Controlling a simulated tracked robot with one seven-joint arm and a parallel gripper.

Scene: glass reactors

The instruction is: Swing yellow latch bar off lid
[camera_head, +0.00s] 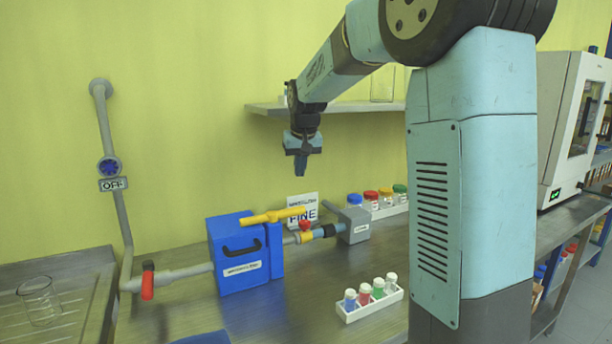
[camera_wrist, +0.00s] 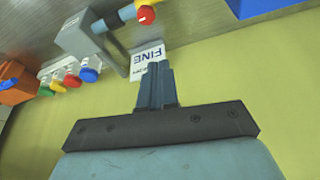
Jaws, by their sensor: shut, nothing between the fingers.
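The yellow latch bar (camera_head: 272,215) lies across the top of the blue box (camera_head: 238,254), which has a black handle on its front. The bar reaches past the box's right edge. My gripper (camera_head: 300,171) hangs in the air above and to the right of the box, pointing down, apart from the bar. In the wrist view my gripper (camera_wrist: 156,70) shows with its fingers together and empty. Part of the blue box (camera_wrist: 258,5) shows at the top right of the wrist view. The latch bar cannot be made out clearly there.
A pipe with a red valve handle (camera_head: 147,281) enters the box from the left. A grey box (camera_head: 354,226) and a "FINE" sign (camera_head: 303,207) stand to the right. A white vial rack (camera_head: 371,306) is in front. A shelf (camera_head: 350,107) is behind my gripper.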

